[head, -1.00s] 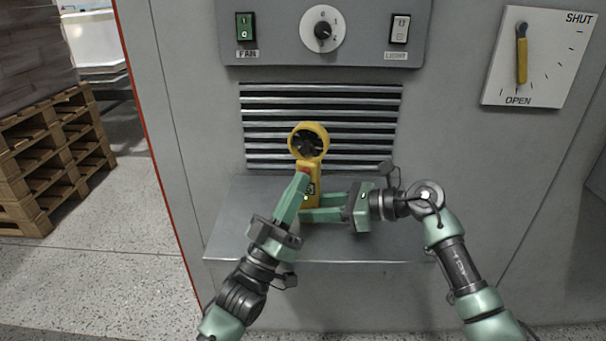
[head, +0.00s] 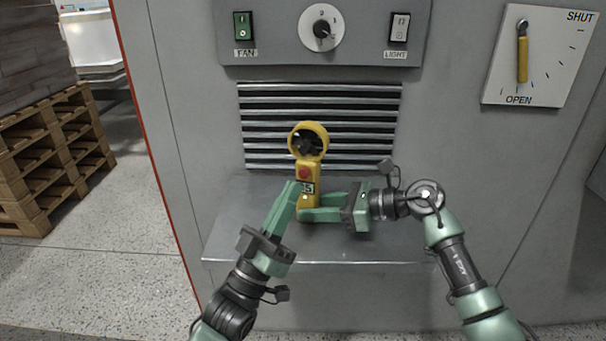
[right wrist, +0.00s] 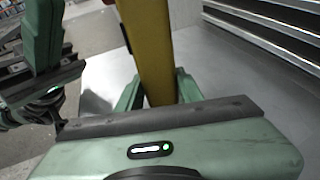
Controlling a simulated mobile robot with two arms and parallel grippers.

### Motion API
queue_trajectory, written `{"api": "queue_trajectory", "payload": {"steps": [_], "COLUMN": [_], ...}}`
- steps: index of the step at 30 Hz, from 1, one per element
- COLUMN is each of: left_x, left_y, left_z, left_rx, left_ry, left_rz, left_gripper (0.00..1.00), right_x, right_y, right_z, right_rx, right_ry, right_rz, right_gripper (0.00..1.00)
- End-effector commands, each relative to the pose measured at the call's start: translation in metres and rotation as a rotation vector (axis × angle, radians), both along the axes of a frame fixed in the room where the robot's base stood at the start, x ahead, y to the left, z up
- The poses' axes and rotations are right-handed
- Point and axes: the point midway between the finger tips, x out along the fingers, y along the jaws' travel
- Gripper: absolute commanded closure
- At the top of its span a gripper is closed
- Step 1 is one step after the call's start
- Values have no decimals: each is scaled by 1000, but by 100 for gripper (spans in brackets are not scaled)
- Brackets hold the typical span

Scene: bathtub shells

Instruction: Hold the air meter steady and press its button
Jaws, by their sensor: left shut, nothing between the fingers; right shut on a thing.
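The yellow air meter (head: 308,143) stands upright on the metal shelf, its round fan head in front of the vent slats. Its red button (head: 304,173) shows above a small display that reads something like 35. My right gripper (head: 310,207) is shut on the meter's lower body from the right; the yellow body also shows between its fingers in the right wrist view (right wrist: 150,50). My left gripper (head: 294,190) is shut and empty, its tips just below and left of the button. It looks apart from the button; whether it touches the meter's body I cannot tell.
The metal shelf (head: 235,225) has free room on the left. Behind it is a vent grille (head: 270,105). Above are a fan switch (head: 244,26), a knob (head: 321,27) and a light switch (head: 399,28). A lever plate (head: 540,75) is at the right.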

Motion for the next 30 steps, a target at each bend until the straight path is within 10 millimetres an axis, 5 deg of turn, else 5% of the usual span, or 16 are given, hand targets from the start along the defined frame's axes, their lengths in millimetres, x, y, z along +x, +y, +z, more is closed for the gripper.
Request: {"api": "queue_trajectory", "payload": {"steps": [9, 29, 30], "left_x": [-23, -23, -23], "left_y": [7, 7, 7], "left_z": [-1, -1, -1], "left_rx": [1, 0, 0], "left_ry": [2, 1, 1], "left_rz": [0, -1, -1], "left_gripper": [100, 100, 100], "right_x": [0, 0, 0], "right_y": [0, 0, 0], "right_z": [0, -1, -1], "right_rx": [0, -1, -1], "right_ry": [0, 1, 1], "right_rz": [0, 0, 0], "right_gripper": [86, 86, 53]}}
